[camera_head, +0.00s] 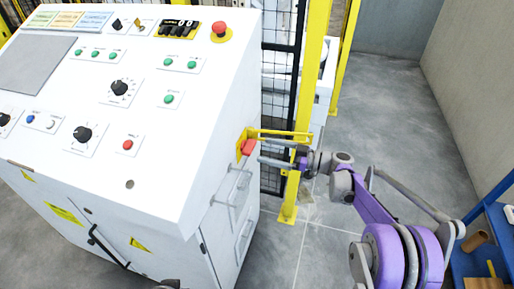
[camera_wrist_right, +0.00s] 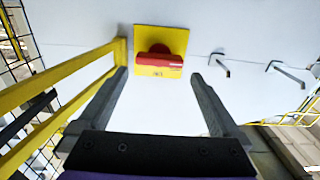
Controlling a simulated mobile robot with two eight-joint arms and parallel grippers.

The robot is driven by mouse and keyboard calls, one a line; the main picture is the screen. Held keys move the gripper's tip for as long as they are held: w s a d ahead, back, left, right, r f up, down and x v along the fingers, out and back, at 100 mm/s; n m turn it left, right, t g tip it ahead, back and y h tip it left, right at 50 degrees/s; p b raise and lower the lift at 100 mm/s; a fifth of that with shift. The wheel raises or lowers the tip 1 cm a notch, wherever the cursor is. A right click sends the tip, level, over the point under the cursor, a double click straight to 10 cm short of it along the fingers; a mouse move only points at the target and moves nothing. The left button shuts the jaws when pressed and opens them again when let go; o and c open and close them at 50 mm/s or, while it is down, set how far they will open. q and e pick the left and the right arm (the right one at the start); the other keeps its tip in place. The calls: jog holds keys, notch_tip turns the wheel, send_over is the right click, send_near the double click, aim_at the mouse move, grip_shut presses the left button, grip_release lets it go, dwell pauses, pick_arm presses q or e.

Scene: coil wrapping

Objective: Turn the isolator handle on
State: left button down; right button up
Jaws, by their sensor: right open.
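The isolator handle (camera_head: 248,146) is a red bar on a yellow square plate on the right side wall of the white control cabinet (camera_head: 205,130). In the right wrist view the red handle (camera_wrist_right: 160,61) lies across the yellow plate (camera_wrist_right: 175,38), roughly level in the picture. My right gripper (camera_head: 261,151) reaches in from the right, close to the handle. In the right wrist view its two fingers (camera_wrist_right: 159,75) are open, one on each side of the handle's line, with nothing between them. I cannot see contact with the handle.
A yellow rail (camera_wrist_right: 75,88) stands out from the wall beside the plate, close to one finger. Hooked metal handles (camera_wrist_right: 288,72) are on the other side. A yellow fence post (camera_head: 312,75) and black mesh stand behind my gripper. A blue rack (camera_head: 490,245) is at lower right.

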aim_at(254, 147)
jog(key=shift+x, duration=2.2)
jog(key=shift+c, duration=0.3)
jog(key=c, duration=1)
